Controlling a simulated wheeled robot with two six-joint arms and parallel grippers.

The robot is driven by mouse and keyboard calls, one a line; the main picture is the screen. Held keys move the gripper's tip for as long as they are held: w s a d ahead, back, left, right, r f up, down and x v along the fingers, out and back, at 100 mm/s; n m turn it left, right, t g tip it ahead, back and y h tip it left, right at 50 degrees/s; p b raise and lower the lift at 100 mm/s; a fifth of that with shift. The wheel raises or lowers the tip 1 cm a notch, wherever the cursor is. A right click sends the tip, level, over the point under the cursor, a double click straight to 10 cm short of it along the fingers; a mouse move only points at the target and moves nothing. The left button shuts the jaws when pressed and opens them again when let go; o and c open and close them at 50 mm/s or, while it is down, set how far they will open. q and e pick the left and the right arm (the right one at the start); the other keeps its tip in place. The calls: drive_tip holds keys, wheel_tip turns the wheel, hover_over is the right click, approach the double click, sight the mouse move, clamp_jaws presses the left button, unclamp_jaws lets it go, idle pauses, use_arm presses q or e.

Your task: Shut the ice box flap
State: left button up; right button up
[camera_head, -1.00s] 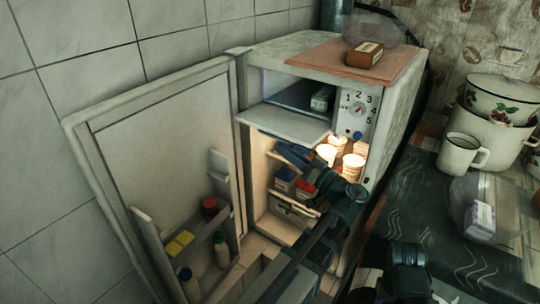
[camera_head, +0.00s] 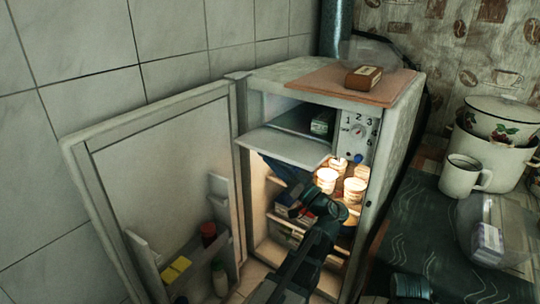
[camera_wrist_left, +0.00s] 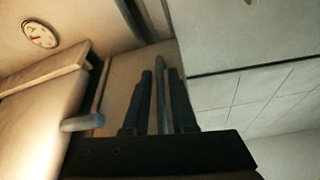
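The ice box flap (camera_head: 285,147) is a pale panel standing out about level from the front of the ice box (camera_head: 290,112), at the top of the open fridge. The ice box is open, with a small green-and-white carton (camera_head: 321,123) inside. My left gripper (camera_head: 275,170) is below the flap, at the mouth of the lower compartment; the flap partly hides its tips, and contact cannot be told. In the left wrist view my left gripper (camera_wrist_left: 163,95) has two dark fingers apart, with a thin grey strip showing between them. My right gripper is out of view.
The fridge door (camera_head: 165,180) stands wide open on the left, bottles on its shelf. Lit tubs (camera_head: 327,180) stand below the dial (camera_head: 357,130). A brown box (camera_head: 364,77) lies on top. A mug (camera_head: 463,175) and pot (camera_head: 495,150) stand right.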

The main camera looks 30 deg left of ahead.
use_arm(q)
drive_tip(key=shift+x, duration=0.9)
clamp_jaws()
idle(0.9)
